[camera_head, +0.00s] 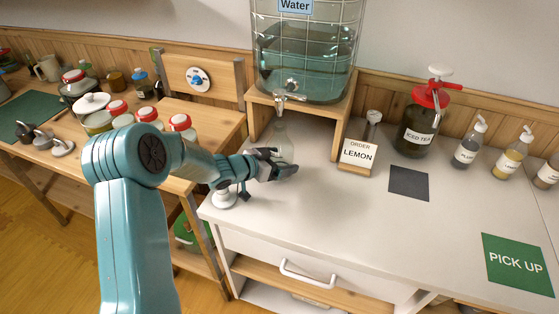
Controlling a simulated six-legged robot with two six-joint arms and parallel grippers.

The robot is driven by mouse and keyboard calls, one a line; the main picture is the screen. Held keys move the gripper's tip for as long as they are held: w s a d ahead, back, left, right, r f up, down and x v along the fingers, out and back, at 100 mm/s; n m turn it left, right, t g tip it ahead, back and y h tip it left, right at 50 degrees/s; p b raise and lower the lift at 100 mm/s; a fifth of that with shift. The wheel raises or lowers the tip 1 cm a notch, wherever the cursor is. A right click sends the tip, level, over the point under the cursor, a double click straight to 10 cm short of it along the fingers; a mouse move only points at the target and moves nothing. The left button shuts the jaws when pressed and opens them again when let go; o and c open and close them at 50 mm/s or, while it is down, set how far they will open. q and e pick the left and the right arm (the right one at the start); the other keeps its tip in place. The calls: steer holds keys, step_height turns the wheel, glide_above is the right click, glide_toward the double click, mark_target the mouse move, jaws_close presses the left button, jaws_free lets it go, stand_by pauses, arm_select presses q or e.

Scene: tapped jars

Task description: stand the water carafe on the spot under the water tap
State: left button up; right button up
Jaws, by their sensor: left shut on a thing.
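The water carafe (281,143) is a clear, faintly green glass vessel, hard to make out against the white counter. It looks upright, with its top close below the water tap (281,100). My left gripper (277,165) is shut on the carafe, around its lower part. Its fingers hide the carafe's base and the spot beneath, so I cannot tell whether it touches the counter. The tap projects from the large glass tank labelled Water (305,62), which stands on a wooden stand (340,122). My right gripper is not in view.
An order card reading LEMON (358,152) stands right of the stand. An iced tea jar (418,130) and several pump bottles are farther right. A dark square (408,183) and a green PICK UP mat (518,263) lie bare. The counter's front middle is clear.

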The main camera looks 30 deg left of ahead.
arm_select(q)
steer(key=shift+f+b, duration=0.3)
steer(key=shift+f, duration=0.05)
stand_by(0.3)
steer(key=o, duration=1.2)
steer(key=shift+f, duration=0.1)
steer(key=shift+s, duration=0.1)
steer(key=shift+p+v, duration=1.55)
steer(key=shift+v, duration=2.35)
steer(key=v, duration=1.6)
steer(key=shift+s+r, duration=0.1)
steer(key=shift+r, duration=0.15)
